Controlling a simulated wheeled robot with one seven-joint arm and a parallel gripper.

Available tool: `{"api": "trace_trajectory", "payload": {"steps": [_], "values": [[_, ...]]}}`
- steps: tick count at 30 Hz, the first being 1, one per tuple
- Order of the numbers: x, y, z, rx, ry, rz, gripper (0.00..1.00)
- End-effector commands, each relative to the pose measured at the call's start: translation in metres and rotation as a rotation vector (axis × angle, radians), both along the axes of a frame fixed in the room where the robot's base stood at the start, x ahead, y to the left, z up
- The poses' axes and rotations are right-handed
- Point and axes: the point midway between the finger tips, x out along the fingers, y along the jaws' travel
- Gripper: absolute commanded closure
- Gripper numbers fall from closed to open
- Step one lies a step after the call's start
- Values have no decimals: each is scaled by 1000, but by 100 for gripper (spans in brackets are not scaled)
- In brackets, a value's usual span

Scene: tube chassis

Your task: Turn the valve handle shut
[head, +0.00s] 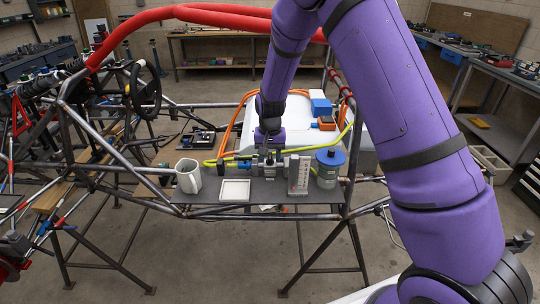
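My gripper (266,152) is at the end of my purple arm, pointing down over the grey plate (210,197) in the tube chassis. A small metallic fitting (270,172), which looks like the valve, sits on the plate directly below it. A small blue part (244,164) shows just left of the fitting; it may be the valve handle, but its shape and angle are too small to tell. The fingers are small and dark against the fitting, so I cannot tell whether they touch it or are open or shut.
On the plate stand a whitish mug (189,177), a white square tray (235,190), an upright white printed box (299,175) and a blue-lidded canister (329,167). Yellow-green (222,160) and orange hoses run behind. Chassis tubes (345,185) border the plate.

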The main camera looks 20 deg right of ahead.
Motion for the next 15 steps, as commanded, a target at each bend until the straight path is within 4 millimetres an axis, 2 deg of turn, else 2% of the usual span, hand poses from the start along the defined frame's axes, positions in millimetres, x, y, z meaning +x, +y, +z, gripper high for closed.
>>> {"api": "trace_trajectory", "payload": {"steps": [4,7,15], "values": [[0,0,3,0,0,1,57],[0,0,13,0,-2,1,57],[1,0,62,1,-4,1,57]]}}
